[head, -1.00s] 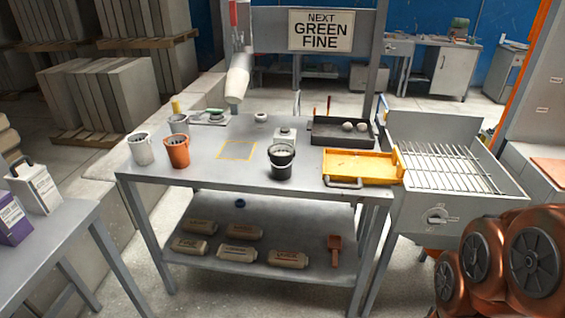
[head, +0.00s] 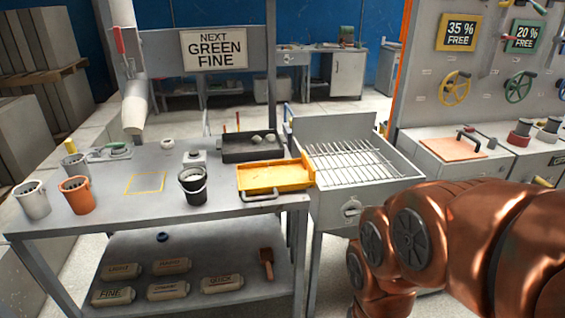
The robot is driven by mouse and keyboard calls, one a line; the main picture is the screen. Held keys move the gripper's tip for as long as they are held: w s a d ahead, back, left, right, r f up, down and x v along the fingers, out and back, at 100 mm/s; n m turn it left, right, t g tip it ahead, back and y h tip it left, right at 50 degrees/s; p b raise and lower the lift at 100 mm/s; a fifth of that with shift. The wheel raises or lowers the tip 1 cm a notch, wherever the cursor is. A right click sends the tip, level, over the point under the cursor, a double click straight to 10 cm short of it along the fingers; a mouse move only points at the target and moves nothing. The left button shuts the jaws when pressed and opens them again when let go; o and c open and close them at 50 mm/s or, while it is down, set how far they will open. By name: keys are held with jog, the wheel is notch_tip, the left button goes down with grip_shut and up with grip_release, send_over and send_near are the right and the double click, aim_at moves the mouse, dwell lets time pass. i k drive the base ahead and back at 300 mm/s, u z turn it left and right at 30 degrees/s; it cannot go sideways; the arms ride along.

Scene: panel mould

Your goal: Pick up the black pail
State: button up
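The black pail (head: 193,188) stands upright on the grey workbench (head: 130,222), near its front edge and right of the middle. Its inside looks pale, but I cannot tell what it holds. It stands left of the yellow tray (head: 272,178) and right of a yellow square outline on the bench top. Nothing is touching the pail. My copper-coloured arm reaches in from the lower right, well away from the pail. My gripper is outside the picture.
An orange pail (head: 76,195) and a light grey pail (head: 33,200) stand at the bench's left. A white spout (head: 133,105) hangs over the back. A dark tray (head: 250,146) lies behind the yellow one. A grill unit (head: 350,165) adjoins on the right. Labelled bags lie below.

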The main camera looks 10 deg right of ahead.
aim_at(193, 182)
jog(key=k, duration=0.6)
jog(key=u, duration=0.7)
jog(key=i, duration=1.05)
jog(key=u, duration=0.65)
jog(key=i, duration=1)
jog(key=z, duration=0.1)
